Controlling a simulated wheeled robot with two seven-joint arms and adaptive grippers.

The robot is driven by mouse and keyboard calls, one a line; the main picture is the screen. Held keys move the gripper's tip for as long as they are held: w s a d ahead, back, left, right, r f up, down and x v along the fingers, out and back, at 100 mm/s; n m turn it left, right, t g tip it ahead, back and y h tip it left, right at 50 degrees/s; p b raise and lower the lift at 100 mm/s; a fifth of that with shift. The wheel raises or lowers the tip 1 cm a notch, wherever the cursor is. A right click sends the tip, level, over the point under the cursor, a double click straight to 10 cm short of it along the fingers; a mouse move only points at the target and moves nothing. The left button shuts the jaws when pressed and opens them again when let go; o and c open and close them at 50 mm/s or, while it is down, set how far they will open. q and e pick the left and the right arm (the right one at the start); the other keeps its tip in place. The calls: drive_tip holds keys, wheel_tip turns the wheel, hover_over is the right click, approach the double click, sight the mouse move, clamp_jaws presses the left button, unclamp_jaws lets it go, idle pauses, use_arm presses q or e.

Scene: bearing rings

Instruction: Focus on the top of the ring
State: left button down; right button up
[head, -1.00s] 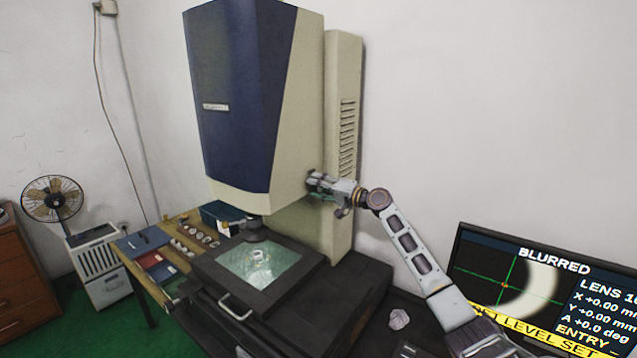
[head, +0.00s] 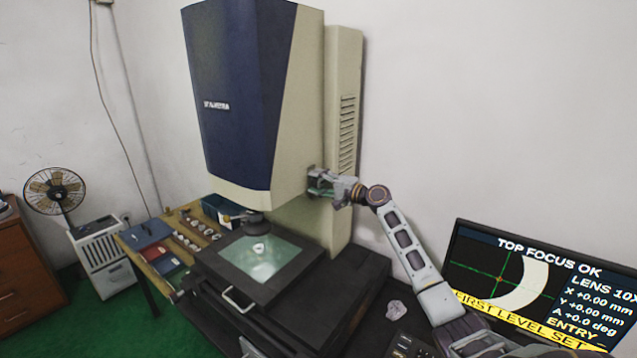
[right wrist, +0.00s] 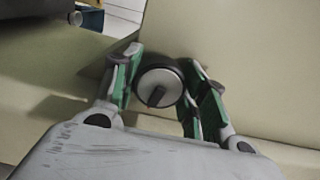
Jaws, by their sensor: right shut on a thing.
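The ring (head: 259,248) lies on the lit glass stage (head: 283,259) under the lens (head: 257,226) of the tall blue and cream measuring machine (head: 240,110). My right gripper (head: 318,185) is at the machine's right side. In the right wrist view its green-padded fingers are shut on a round focus knob (right wrist: 159,86) with a dark rim. My left gripper is not in view.
A wooden table (head: 128,237) at left holds several small rings (head: 190,243), a blue tray (head: 145,233) and a red one (head: 165,265). A stage handle (head: 237,301) sticks out in front.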

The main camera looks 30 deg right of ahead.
drive_tip(key=o, duration=1)
drive_tip(key=shift+o, duration=0.2)
drive_tip(key=v, duration=1.2)
